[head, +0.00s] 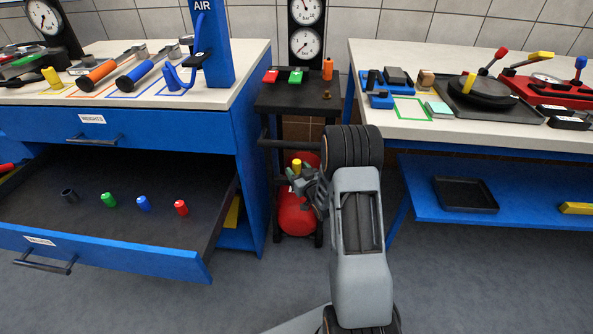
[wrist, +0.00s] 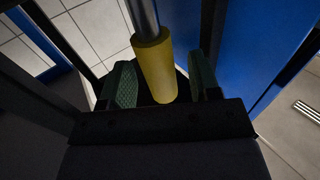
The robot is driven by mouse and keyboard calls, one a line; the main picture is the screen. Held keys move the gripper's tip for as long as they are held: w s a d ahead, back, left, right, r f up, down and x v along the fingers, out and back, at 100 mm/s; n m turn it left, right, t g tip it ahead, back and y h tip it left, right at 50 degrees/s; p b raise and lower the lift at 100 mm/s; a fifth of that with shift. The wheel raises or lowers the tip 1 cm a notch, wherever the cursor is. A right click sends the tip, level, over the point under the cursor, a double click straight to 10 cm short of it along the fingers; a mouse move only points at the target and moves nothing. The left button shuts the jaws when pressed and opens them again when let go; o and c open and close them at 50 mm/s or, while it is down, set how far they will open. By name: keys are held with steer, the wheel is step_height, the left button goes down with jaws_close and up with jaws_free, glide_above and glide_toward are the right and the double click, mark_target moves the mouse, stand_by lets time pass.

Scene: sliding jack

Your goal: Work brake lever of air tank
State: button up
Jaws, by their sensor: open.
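The red air tank (head: 294,212) stands on the lower part of a black cart, partly hidden by my gripper and arm. A yellow grip (head: 297,165), which looks like the brake lever's handle, shows at my gripper (head: 304,182). In the wrist view the yellow grip (wrist: 155,70) sits on a grey metal rod (wrist: 143,18). It lies between the two green-padded fingers of my gripper (wrist: 162,78). The fingers are open, with a gap visible on each side of the grip. The lever's base is hidden.
The black cart (head: 295,95) stands between the left bench (head: 220,97) and the right bench (head: 400,130). An open drawer (head: 120,245) juts out at left. A blue shelf (head: 530,205) lies under the right bench. Grey floor in front is mostly clear.

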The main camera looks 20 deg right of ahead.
steer(key=shift+w, duration=0.55)
jaws_close()
